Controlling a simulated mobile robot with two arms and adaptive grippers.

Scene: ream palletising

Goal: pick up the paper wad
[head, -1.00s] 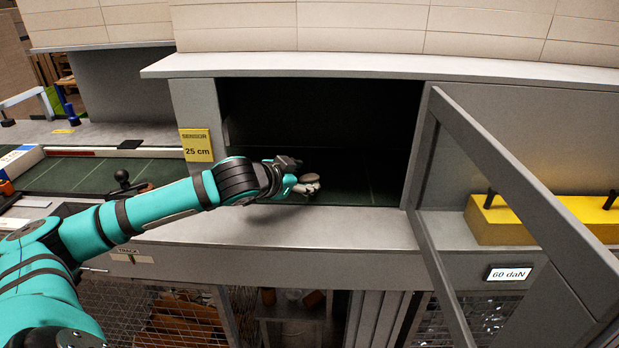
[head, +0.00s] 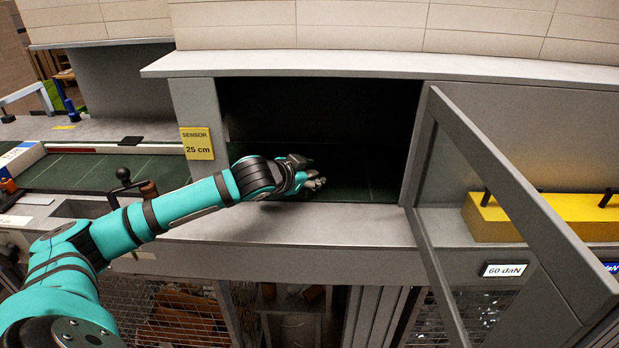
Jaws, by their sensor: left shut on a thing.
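My left gripper (head: 314,182) is inside the dark opening of the grey housing, just above its dark green floor. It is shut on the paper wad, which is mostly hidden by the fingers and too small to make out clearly. My left arm reaches in from the left across the front ledge. My right gripper is not in view.
The opening has a grey ledge (head: 330,225) in front and a post with a yellow "25 cm" sensor sign (head: 197,144) on its left. An open framed door (head: 500,180) stands on the right, before a yellow block (head: 497,219). The opening's right side is clear.

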